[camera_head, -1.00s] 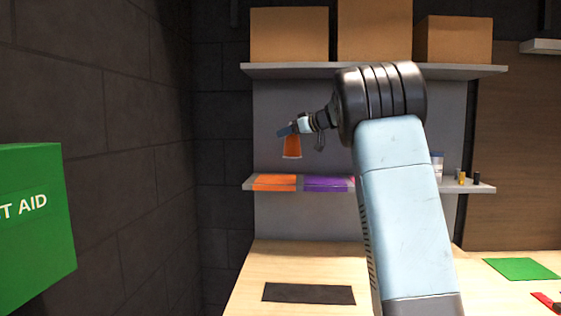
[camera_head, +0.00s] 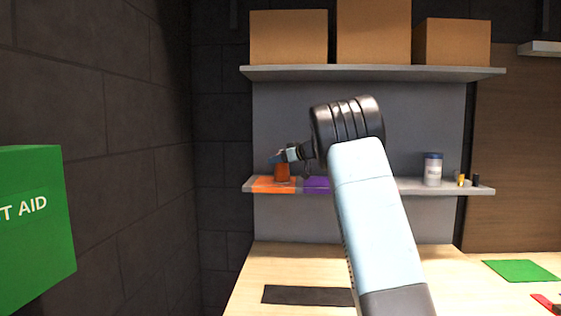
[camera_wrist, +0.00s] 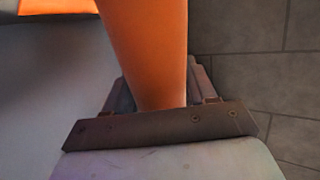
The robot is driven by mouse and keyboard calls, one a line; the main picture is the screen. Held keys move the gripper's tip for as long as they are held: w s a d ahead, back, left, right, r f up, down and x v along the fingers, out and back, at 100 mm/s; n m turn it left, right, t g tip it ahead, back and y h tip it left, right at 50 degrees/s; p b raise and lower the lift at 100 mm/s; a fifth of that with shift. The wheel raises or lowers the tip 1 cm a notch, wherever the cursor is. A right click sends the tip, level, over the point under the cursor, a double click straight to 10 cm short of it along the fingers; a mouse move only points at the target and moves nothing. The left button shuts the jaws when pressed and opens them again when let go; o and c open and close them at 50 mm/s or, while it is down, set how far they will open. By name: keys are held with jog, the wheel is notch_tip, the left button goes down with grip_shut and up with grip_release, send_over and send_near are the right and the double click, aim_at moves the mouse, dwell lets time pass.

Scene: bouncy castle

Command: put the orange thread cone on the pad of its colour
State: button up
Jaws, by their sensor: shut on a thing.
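The orange thread cone (camera_head: 282,173) is in my gripper (camera_head: 277,158), at the left part of the lower shelf. In the wrist view the cone (camera_wrist: 148,50) stands between the fingers of my gripper (camera_wrist: 155,112), which is shut on it. In the head view the cone's base is over or at the orange pad (camera_head: 262,185); I cannot tell whether it touches. An orange patch of the pad (camera_wrist: 60,5) shows at the top left of the wrist view. The pad lies at the left end of the lower shelf.
A purple pad (camera_head: 316,185) lies right of the orange one on the lower shelf (camera_head: 400,189). A white jar with a blue lid (camera_head: 432,170) and small items stand farther right. The upper shelf (camera_head: 370,72) holds cardboard boxes. Below is a wooden table (camera_head: 300,262) with a dark mat (camera_head: 305,295).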

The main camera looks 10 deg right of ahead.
jog(key=o, duration=1.2)
jog(key=s+d+r+m+t+h, duration=0.35)
jog(key=s+d+r, duration=0.3)
jog(key=s, duration=0.35)
jog(key=s+d+r+m+t+h, duration=0.3)
jog(key=s+d+r+h, duration=0.3)
jog(key=s, duration=0.5)
jog(key=s+a+f+g, duration=0.4)
jog(key=s+f, duration=0.4)
jog(key=s, duration=0.5)
jog(key=s+a+f+m+g, duration=0.1)
jog(key=s+a+f+g, duration=0.3)
jog(key=s+f, duration=0.4)
jog(key=s+a+f+g, duration=0.4)
jog(key=s+f, duration=0.4)
jog(key=s, duration=1.1)
jog(key=shift+s+a+f, duration=0.2)
jog(key=shift+a+f, duration=0.1)
jog(key=shift+a, duration=0.35)
